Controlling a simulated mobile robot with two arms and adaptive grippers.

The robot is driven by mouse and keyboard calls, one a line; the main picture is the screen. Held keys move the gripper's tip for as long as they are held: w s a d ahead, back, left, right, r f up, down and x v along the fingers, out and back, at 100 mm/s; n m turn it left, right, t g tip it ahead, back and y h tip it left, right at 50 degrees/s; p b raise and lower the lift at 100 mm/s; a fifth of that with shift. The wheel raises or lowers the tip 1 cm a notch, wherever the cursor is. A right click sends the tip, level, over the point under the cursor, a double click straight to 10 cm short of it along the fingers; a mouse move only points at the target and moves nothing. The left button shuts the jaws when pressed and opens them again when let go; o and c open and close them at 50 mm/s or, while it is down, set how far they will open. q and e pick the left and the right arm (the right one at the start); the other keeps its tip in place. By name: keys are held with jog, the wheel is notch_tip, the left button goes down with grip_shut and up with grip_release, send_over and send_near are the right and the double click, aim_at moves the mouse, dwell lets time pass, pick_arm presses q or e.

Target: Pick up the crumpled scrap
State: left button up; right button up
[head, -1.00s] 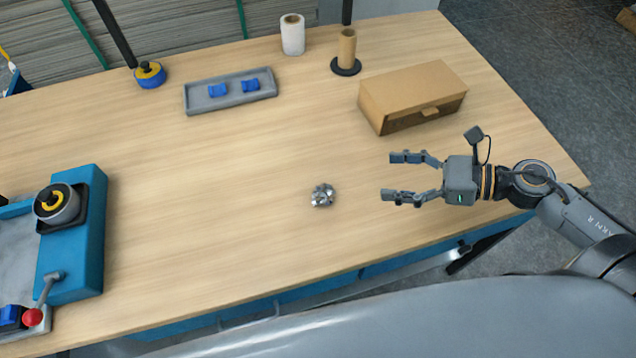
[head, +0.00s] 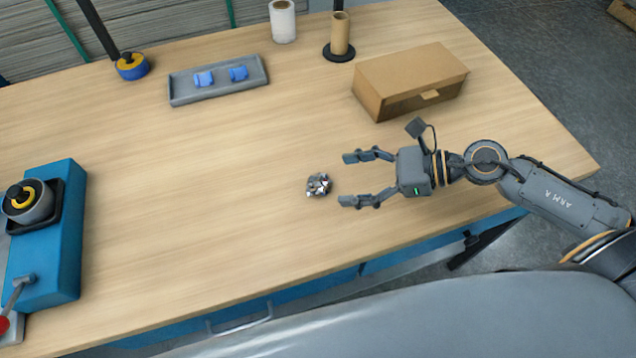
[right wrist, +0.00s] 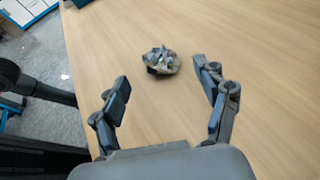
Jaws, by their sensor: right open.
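The crumpled scrap (head: 318,185) is a small silvery, shiny ball lying on the wooden table in the head view. It also shows in the right wrist view (right wrist: 161,61), ahead of the fingertips and between their lines. My right gripper (head: 345,180) is open and empty, just to the right of the scrap, with its fingers pointing left at it. In the right wrist view the two fingers (right wrist: 162,80) stand wide apart, and the scrap lies a little beyond them, apart from both. My left gripper is in neither view.
A cardboard box (head: 410,80) stands behind my right gripper. A grey tray (head: 218,92) with two blue pieces, a white roll (head: 283,22) and a brown core on a stand (head: 340,35) are at the back. A blue machine (head: 55,235) stands at left. The table around the scrap is clear.

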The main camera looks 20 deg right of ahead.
aim_at(329, 183)
jog(key=x, duration=0.4)
jog(key=shift+p, duration=0.35)
jog(key=shift+w+a+f, duration=0.15)
jog(key=shift+a+f, duration=0.25)
jog(key=shift+f, duration=0.05)
jog(key=c, duration=0.8)
